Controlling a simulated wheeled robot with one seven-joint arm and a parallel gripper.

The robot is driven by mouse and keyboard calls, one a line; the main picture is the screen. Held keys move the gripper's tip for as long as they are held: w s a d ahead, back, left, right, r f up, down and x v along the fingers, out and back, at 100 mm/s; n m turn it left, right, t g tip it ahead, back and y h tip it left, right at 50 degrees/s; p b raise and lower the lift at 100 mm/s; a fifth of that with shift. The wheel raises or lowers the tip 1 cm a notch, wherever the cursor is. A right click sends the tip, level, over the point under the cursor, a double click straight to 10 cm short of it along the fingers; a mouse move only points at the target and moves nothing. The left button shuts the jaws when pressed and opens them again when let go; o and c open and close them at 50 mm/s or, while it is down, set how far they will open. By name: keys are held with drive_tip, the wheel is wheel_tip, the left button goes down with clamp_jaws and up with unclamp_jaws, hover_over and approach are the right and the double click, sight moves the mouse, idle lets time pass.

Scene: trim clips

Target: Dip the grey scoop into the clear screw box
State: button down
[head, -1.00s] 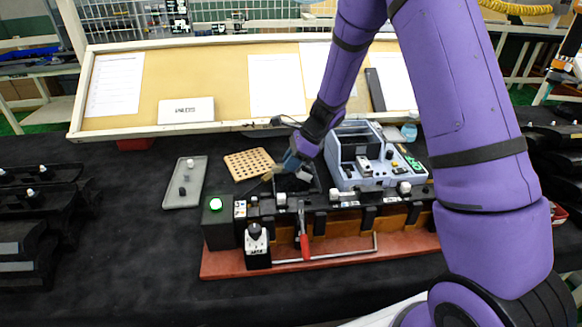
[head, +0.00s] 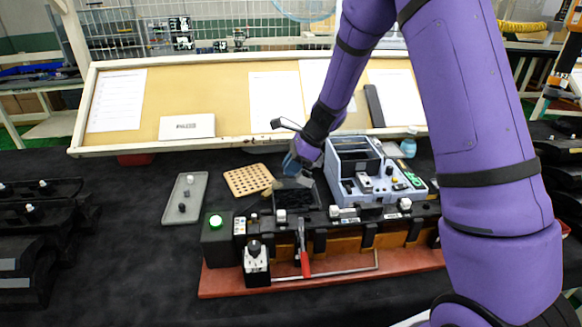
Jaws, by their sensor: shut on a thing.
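My gripper (head: 294,168) is at the end of the purple arm, just above and behind the black fixture. It is shut on the grey scoop (head: 301,181), of which only a small grey patch shows below the fingers. Directly below is a dark-looking open box (head: 296,207), which seems to be the clear screw box; its contents are too small to make out. The scoop appears over the box's back part. I cannot tell whether its tip is inside or above the rim.
A blue-grey device (head: 352,160) stands close to the right of my gripper. A perforated tan board (head: 249,180) and a grey tray (head: 175,208) lie to the left. The black fixture with a red-handled clamp (head: 304,262) stands in front. A tilted notice board (head: 225,88) stands behind.

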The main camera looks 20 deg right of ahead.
drive_tip(key=h, duration=0.1)
drive_tip(key=r+h, duration=0.1)
drive_tip(key=h, duration=0.1)
drive_tip(key=g+h, duration=0.1)
drive_tip(key=h, duration=0.1)
drive_tip(key=shift+a+r, duration=0.15)
drive_tip(key=shift+r, duration=0.15)
drive_tip(key=shift+r+h, duration=0.2)
drive_tip(key=shift+h, duration=0.4)
drive_tip(key=shift+s, duration=0.1)
